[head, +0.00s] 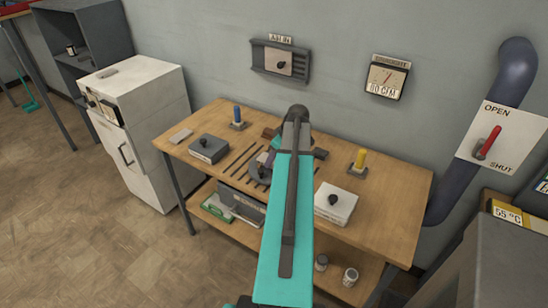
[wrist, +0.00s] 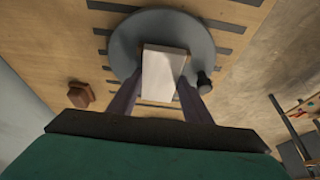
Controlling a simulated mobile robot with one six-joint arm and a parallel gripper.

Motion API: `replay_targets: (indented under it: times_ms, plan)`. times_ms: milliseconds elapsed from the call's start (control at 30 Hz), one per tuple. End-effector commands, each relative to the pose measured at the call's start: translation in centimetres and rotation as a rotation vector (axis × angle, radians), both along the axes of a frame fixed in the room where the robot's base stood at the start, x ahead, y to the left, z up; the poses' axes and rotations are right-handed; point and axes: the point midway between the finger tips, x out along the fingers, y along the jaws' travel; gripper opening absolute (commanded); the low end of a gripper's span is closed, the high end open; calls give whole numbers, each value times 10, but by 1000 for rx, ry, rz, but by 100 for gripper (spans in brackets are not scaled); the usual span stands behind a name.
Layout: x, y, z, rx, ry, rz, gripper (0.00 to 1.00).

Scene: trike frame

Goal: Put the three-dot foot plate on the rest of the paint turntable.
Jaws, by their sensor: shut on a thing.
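In the wrist view, my gripper (wrist: 162,82) is shut on a pale, flat, roughly rectangular plate (wrist: 163,66), held between its two fingers. No dots can be made out on the plate. Behind it is a round grey disc (wrist: 124,42), which looks like the paint turntable. The plate overlaps the disc in this view; whether they touch I cannot tell. A small dark knob (wrist: 204,83) is at the disc's edge. In the head view, my teal arm hides most of the turntable (head: 256,172), the plate and the fingertips. I cannot pick out the rest.
On the wooden bench (head: 390,213) are a grey box with a knob (head: 208,149), a white box with a knob (head: 335,206), a blue peg (head: 237,115) and a yellow peg (head: 360,160). Dark slots flank the disc. A brown block (wrist: 80,96) lies left in the wrist view.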

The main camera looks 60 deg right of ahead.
Motion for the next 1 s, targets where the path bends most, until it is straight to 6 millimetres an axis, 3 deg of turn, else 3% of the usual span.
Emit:
replay_targets:
  times_ms: [33, 133, 667, 1000]
  plan:
    - [0, 0, -1, 0, 0, 0, 47]
    - [0, 0, -1, 0, 0, 0, 64]
    - [-2, 0, 5, -1, 0, -1, 64]
    - [-14, 0, 34, -3, -1, -1, 64]
